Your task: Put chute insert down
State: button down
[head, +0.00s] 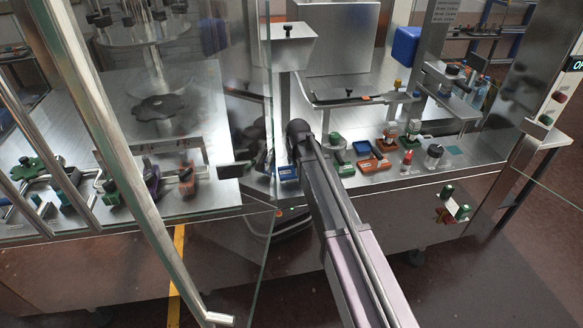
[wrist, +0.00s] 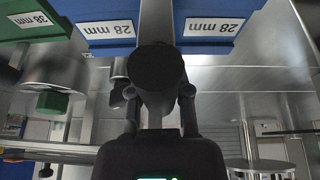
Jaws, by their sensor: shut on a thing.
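In the wrist view my gripper (wrist: 160,95) is shut on a dark, round, knob-like part (wrist: 155,68), which I take as the grip of the chute insert. Two blue faces labelled 28 mm, one at left (wrist: 105,25) and one at right (wrist: 215,28), show upside down behind it. I cannot tell whether either is fixed to the knob. In the head view my arm reaches to the bench and hides my gripper. A blue labelled piece (head: 287,173) shows just beside the arm's end.
A green piece labelled 38 mm (wrist: 35,20) lies beside the blue ones. The steel bench (head: 400,180) carries orange (head: 372,164) and green (head: 346,168) pieces right of my arm. A glass door (head: 215,260) with a metal frame stands close at left.

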jog(key=shift+f+b, duration=1)
jog(key=shift+f, duration=0.35)
jog(key=shift+f, duration=0.15)
jog(key=c, duration=0.5)
grip_release()
jog(key=shift+c, duration=0.2)
jog(key=p+v, duration=1.1)
jog(key=v, duration=0.1)
jog(key=shift+r, duration=0.2)
jog(key=shift+d, duration=0.1)
